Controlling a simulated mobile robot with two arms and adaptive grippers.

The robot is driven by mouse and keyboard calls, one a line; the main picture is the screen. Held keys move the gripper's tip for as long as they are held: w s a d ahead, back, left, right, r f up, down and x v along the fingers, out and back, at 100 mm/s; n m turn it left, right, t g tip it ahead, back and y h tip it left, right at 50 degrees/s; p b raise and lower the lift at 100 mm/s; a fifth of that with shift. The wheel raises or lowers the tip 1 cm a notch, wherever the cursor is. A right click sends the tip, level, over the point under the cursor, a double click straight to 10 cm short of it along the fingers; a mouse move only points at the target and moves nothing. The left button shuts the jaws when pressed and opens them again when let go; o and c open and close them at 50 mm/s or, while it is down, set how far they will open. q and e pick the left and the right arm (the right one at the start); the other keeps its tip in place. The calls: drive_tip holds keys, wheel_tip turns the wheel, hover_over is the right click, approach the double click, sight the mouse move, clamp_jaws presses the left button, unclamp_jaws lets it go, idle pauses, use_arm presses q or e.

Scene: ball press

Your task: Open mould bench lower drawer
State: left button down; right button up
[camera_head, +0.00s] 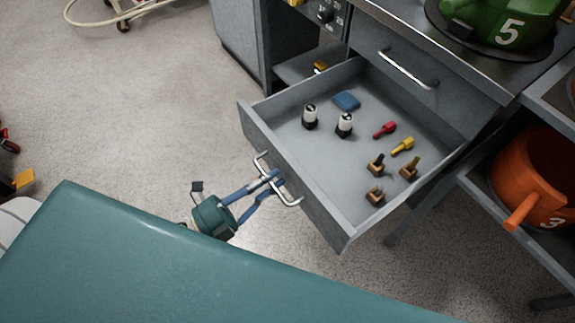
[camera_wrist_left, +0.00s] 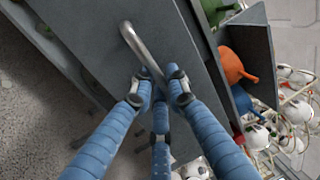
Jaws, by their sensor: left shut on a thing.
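The lower drawer (camera_head: 342,232) of the grey mould bench (camera_head: 480,80) is pulled well out in the head view. Inside lie two black-and-white bottles, a blue block, red and yellow pieces and several brown-based tools. Its silver bar handle (camera_head: 288,202) is on the front panel. My left gripper (camera_head: 271,179) is shut on that handle near its middle. In the left wrist view the blue fingers (camera_wrist_left: 160,82) close around the handle (camera_wrist_left: 139,45) against the drawer front (camera_wrist_left: 85,30). An upper drawer handle (camera_head: 408,68) shows above; that drawer is shut. My right gripper is not in view.
A green pot marked 5 (camera_head: 500,22) stands on the bench top. An orange pot marked 3 (camera_head: 545,180) sits on a shelf at the right. Grey floor (camera_head: 150,110) is open to the left of the drawer.

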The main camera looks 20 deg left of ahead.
use_arm(q)
drive_tip(key=shift+v, duration=0.8)
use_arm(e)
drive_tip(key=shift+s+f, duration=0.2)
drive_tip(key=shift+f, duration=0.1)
use_arm(q)
drive_tip(key=shift+r, duration=0.15)
drive_tip(key=c, duration=1.7)
unclamp_jaws()
drive_tip(key=v, duration=1.2)
drive_tip(key=shift+a, duration=0.1)
